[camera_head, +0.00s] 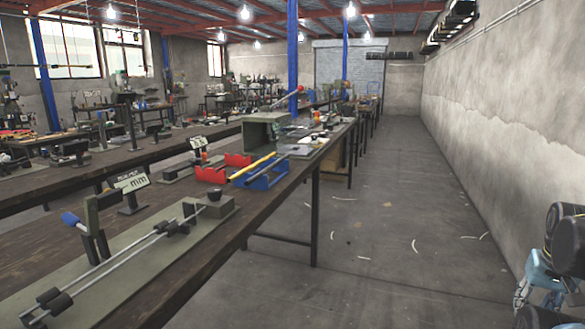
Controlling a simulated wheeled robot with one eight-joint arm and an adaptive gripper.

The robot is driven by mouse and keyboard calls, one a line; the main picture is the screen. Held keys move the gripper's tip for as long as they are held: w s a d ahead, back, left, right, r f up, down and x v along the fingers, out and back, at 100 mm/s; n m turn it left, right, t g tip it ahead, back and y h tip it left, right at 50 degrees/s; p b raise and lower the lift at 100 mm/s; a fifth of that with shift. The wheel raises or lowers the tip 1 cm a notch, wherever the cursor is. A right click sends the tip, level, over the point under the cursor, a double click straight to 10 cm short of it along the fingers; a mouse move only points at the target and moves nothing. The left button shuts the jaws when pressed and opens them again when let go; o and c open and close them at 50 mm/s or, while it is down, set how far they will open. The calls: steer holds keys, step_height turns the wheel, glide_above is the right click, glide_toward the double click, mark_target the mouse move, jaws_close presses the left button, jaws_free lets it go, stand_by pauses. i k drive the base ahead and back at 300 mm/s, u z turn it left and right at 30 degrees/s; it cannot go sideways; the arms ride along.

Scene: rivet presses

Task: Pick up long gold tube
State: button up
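The long gold tube (252,167) is a slim yellow-gold rod lying at a slant near the right edge of the long dark workbench. It lies between a red holder (211,174) on its left and a blue holder (268,174) on its right. I cannot tell whether it rests on either one. Part of my arm, black and light blue, shows at the lower right edge, over the floor and well apart from the tube. What may be my gripper (533,296) is small and cut off there; its finger opening cannot be made out.
A green box-shaped machine (267,132) with a red-tipped lever stands behind the tube. A green plate (110,285) with two metal rods and a blue-handled lever fills the near bench.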

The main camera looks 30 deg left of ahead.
mark_target(236, 177)
steer(key=z, duration=0.5)
steer(key=k, duration=1.15)
steer(key=u, duration=1.85)
steer(key=i, duration=1.5)
steer(key=u, duration=0.05)
